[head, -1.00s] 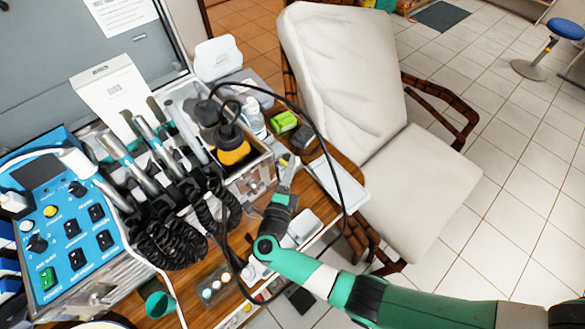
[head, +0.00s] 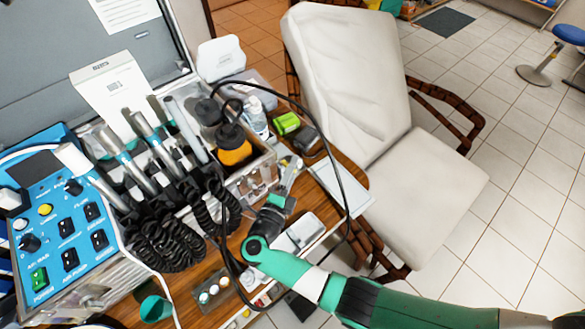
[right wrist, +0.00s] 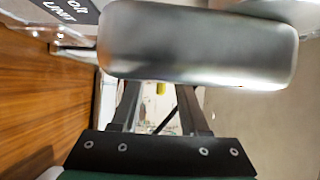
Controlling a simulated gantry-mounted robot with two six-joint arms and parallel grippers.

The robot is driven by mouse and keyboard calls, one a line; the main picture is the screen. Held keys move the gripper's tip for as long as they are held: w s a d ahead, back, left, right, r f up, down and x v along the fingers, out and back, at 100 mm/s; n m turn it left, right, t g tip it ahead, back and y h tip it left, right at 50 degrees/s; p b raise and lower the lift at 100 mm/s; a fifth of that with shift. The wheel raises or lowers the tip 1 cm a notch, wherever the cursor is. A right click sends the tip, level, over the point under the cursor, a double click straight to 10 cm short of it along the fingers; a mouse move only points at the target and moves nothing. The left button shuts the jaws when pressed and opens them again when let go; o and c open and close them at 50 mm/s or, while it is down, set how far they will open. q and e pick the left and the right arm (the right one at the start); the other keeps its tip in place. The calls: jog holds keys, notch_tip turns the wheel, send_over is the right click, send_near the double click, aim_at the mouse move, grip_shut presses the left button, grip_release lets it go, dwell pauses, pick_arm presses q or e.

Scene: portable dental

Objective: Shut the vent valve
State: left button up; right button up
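My right gripper (head: 289,168) is at the right end of the clear-walled case, beside its front corner. In the right wrist view its two fingers (right wrist: 160,108) stand apart with a gap between them. A large, smooth grey metal cylinder (right wrist: 198,44) lies across the view close to the camera and hides the fingertips. I cannot tell whether the fingers touch it. Small metal fittings (head: 258,181) show on the case's front wall just left of the gripper. I cannot tell which part is the vent valve or its position. My left gripper is not in view.
A blue control panel (head: 60,235) and handpieces with coiled black hoses (head: 165,235) stand to the left. An amber bottle (head: 233,150) sits in the case. A black hose (head: 341,180) loops around my right gripper. A white tray (head: 340,187) lies right.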

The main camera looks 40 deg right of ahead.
jog(key=shift+a+r, duration=0.1)
jog(key=shift+a, duration=0.05)
jog(key=p+v, duration=0.1)
jog(key=v, duration=1)
jog(key=shift+s+a, duration=0.15)
jog(key=shift+s, duration=0.05)
jog(key=shift+o, duration=0.2)
